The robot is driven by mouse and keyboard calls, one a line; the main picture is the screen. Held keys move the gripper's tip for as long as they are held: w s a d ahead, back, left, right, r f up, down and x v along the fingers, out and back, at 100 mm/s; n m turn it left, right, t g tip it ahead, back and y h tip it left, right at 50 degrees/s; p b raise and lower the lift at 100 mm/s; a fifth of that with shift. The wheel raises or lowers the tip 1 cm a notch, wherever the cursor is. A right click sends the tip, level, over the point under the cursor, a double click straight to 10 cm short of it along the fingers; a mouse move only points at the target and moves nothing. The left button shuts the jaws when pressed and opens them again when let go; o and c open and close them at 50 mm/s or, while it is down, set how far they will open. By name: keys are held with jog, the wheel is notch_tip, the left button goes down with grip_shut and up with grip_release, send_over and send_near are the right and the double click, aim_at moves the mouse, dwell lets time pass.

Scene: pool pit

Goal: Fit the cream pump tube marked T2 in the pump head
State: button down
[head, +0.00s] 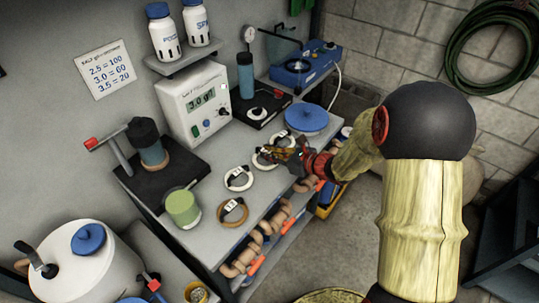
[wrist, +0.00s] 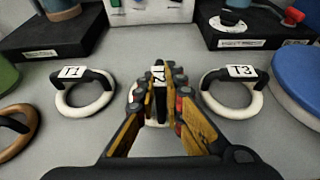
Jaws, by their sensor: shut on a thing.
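The cream tube marked T2 (wrist: 159,75) stands between my fingers in the wrist view; its black clip and white tag show, and most of its ring is hidden. My gripper (wrist: 164,88) is shut on it, low over the bench; whether the ring touches the bench cannot be told. In the head view my gripper (head: 290,158) is at the bench's front edge. A black base with a red-ended lever (head: 150,150) stands left, and a black block with a dial and red knob (head: 262,110) stands behind. Their labels are too blurred to tell which is the pump head.
Cream tube T1 (wrist: 84,98) lies left of my gripper and T3 (wrist: 232,95) right, both close. A brown tube (head: 233,212), a green jar (head: 183,208), a blue-lidded container (head: 306,118) and a display box (head: 195,105) also stand on the bench.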

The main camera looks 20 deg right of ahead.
jog(key=shift+f, duration=0.1)
jog(key=c, duration=2.3)
grip_release()
jog(key=o, duration=0.4)
